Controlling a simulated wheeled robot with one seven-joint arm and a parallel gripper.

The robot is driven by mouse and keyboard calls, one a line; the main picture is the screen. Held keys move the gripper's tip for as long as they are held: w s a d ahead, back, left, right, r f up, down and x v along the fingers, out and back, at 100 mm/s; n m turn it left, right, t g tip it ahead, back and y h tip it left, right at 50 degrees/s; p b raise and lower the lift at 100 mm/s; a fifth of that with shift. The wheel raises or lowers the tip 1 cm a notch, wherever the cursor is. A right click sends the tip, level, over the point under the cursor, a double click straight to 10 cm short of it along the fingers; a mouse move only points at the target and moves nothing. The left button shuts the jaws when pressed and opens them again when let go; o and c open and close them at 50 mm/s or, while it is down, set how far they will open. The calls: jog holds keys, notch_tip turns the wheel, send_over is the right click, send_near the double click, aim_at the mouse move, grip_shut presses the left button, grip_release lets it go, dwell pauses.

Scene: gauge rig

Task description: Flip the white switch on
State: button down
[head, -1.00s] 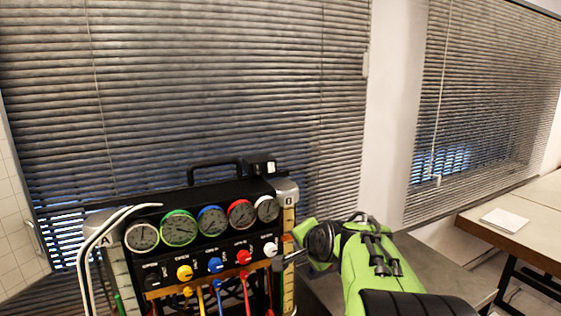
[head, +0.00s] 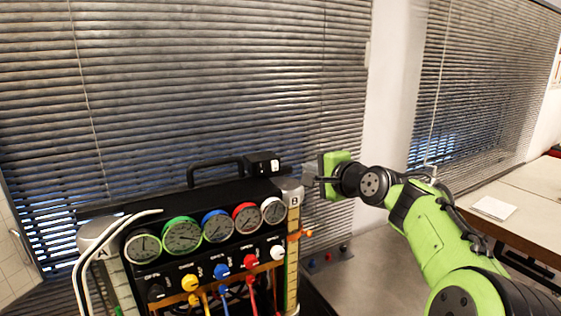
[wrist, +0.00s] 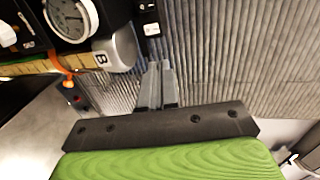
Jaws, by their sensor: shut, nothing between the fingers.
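A small black box with white parts (head: 263,165) sits on top of the gauge rig at its right end; it also shows at the top of the wrist view (wrist: 148,14). I cannot make out whether its white part is a switch or how it is set. A white knob (head: 277,252) is on the rig's front, below the right gauge. My gripper (head: 312,180) is shut and empty, just right of the rig's top right corner and the "B" post, apart from the box. In the wrist view its fingers (wrist: 158,84) are together and point toward the blinds.
The rig (head: 200,203) has a row of gauges (head: 182,236), coloured knobs and a black carry handle (head: 213,165). A grey bench (head: 370,277) lies to its right, with blinds (head: 200,80) behind. An orange part (head: 301,234) juts from the right post.

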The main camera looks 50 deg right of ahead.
jog(key=p, duration=0.4)
send_near(275, 159)
jog(key=x, duration=0.5)
jog(key=shift+w+d+f, duration=0.2)
jog(key=shift+w+d, duration=0.05)
jog(key=shift+w, duration=0.2)
